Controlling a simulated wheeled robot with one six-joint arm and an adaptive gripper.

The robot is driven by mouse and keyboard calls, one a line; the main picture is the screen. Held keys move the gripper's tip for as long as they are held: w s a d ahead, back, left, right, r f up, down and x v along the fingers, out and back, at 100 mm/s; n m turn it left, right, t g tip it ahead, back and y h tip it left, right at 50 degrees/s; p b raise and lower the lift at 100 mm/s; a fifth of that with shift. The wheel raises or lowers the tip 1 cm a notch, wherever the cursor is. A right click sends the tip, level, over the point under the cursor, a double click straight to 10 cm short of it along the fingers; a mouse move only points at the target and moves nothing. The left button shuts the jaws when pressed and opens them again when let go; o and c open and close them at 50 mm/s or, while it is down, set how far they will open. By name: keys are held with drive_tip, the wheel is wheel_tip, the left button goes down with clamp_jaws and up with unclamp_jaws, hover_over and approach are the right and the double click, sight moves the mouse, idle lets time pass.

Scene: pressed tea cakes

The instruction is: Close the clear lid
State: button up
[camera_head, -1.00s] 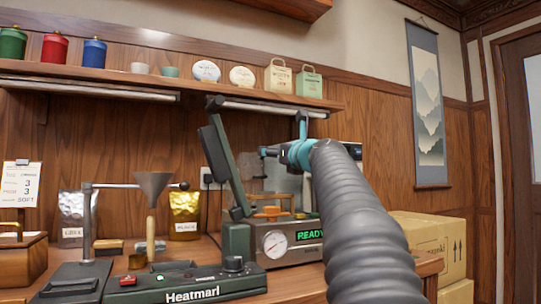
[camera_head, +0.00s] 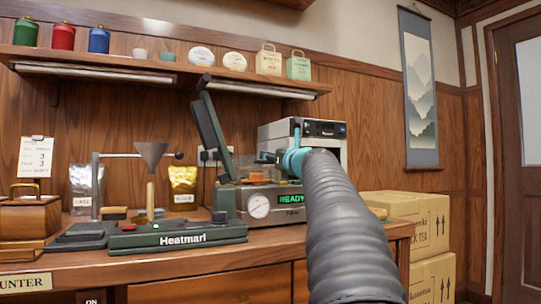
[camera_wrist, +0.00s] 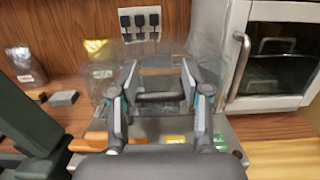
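The clear lid (camera_wrist: 110,75) shows in the wrist view as a see-through box-like cover, standing raised over the back of a steel machine (camera_head: 262,205) with a dial and a lit READY sign. My gripper (camera_wrist: 160,72) is open, its two fingers apart in front of the lid. A dark bar (camera_wrist: 160,97) lies between the fingers; I cannot tell whether they touch it. In the head view my gripper (camera_head: 268,158) is just above the machine, partly hidden by my arm, and the lid is hard to make out.
A dark green Heatmarl press (camera_head: 180,238) with a raised arm stands left of the machine. A white oven (camera_head: 330,148) stands behind it. A funnel stand (camera_head: 152,155) and foil bags are farther left. Cardboard boxes (camera_head: 415,215) are stacked right of the counter.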

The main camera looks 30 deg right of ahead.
drive_tip(key=o, duration=0.4)
drive_tip(key=shift+w+f, duration=0.35)
drive_tip(key=shift+f, duration=0.45)
drive_tip(key=shift+c, duration=0.2)
drive_tip(key=shift+w+a+y, duration=0.15)
drive_tip(key=shift+a+y, duration=0.15)
drive_tip(key=shift+a, duration=0.05)
drive_tip(key=shift+w+f, duration=0.1)
drive_tip(key=shift+s+d+r, duration=0.15)
drive_tip(key=shift+s+r, duration=0.05)
drive_tip(key=shift+r, duration=0.05)
drive_tip(key=shift+s, duration=0.5)
drive_tip(key=s+a+f, duration=0.1)
drive_tip(key=s, duration=0.9)
drive_tip(key=shift+s+a+f, duration=0.35)
